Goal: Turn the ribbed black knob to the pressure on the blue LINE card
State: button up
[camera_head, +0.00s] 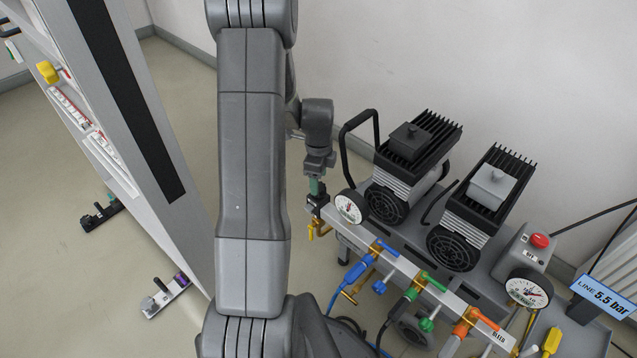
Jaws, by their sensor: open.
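The blue LINE card (603,297) stands at the right and reads 5.5 bar. My gripper (317,178) points down at the left end of the compressor bench, just above and left of a white round gauge (349,207). It is open, but its fingers are small in this view. A dark fitting (317,203) lies right below it; I cannot tell whether this is the ribbed black knob or whether the fingers are around it. The gauge needle is too small to read.
Two black-finned compressors (417,150) stand behind a manifold rail (400,263) with blue, green and orange valves. A second gauge (528,289) and a red button (539,240) are at the right. A tall white cabinet (150,150) stands left of my arm.

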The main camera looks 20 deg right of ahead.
notch_tip(320, 180, up, 10)
jog(key=p, duration=0.2)
notch_tip(320, 180, down, 14)
jog(key=b, duration=0.3)
jog(key=shift+b, duration=0.3)
jog(key=shift+r, duration=0.1)
dwell(0.4)
